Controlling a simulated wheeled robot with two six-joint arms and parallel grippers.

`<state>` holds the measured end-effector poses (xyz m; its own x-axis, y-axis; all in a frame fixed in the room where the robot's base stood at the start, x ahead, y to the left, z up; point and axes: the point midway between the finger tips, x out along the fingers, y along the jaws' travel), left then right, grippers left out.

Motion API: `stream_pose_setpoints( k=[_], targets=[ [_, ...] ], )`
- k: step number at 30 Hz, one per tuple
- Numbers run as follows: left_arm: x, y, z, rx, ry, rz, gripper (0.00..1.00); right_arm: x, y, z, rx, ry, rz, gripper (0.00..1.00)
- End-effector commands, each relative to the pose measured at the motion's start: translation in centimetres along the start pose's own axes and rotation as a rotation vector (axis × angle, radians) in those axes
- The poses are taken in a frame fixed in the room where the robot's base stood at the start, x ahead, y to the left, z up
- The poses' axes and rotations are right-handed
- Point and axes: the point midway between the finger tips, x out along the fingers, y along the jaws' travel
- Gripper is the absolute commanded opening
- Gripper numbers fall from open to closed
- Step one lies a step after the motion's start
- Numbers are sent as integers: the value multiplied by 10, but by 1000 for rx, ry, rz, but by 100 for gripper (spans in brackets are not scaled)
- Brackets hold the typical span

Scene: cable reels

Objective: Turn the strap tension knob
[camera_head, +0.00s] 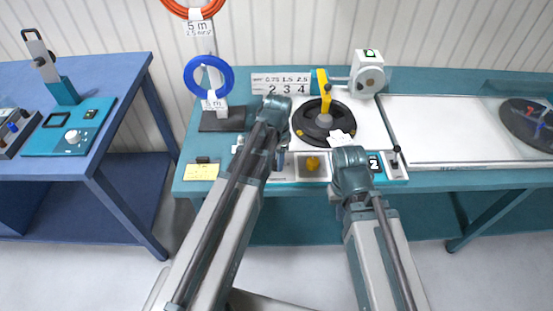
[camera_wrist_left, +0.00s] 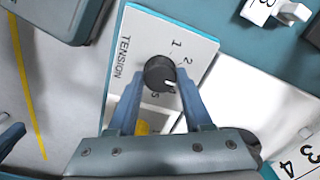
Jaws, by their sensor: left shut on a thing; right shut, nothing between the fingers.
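The strap tension knob (camera_wrist_left: 160,74) is a black round knob on a white plate (camera_wrist_left: 133,38) marked TENSION in the left wrist view. Numbers 1, 2 and 5 show around it; the others are covered. Its white pointer line faces the lower right. My left gripper (camera_wrist_left: 158,88) is shut on the knob, a blue finger on either side. In the head view my left arm hides the knob.
A black reel (camera_head: 325,122) with a yellow arm (camera_head: 323,82) stands behind my grippers. A white-topped board (camera_head: 440,130) lies to the right. A separate blue table (camera_head: 110,165) with a teal device (camera_head: 70,130) stands left.

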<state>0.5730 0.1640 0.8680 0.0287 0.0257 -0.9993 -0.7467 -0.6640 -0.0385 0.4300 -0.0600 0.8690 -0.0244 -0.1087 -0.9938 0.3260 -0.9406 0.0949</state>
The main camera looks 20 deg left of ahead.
Motion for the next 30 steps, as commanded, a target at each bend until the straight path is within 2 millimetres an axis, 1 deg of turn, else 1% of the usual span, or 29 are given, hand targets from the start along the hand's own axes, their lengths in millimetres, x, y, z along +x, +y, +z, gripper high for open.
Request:
stream_pose_setpoints(
  k=[6,7,11,12,23,26,30],
  targets=[
    [0,0,0,-1,-1,0,0,0,0,0,0,0,0,0],
    [0,0,0,-1,-1,0,54,0,0,0,0,0,0,0],
    [0,0,0,-2,0,0,77,0,0,0,0,0,0,0],
    [0,0,0,-2,0,0,80,0,0,0,0,0,0,0],
    [-2,0,0,-2,0,0,80,-2,0,0,0,0,0,0],
    [-7,0,0,-2,0,0,80,-7,1,0,0,0,0,0],
    [-19,0,0,-2,0,0,80,-18,2,1,0,0,0,0]
  ],
)
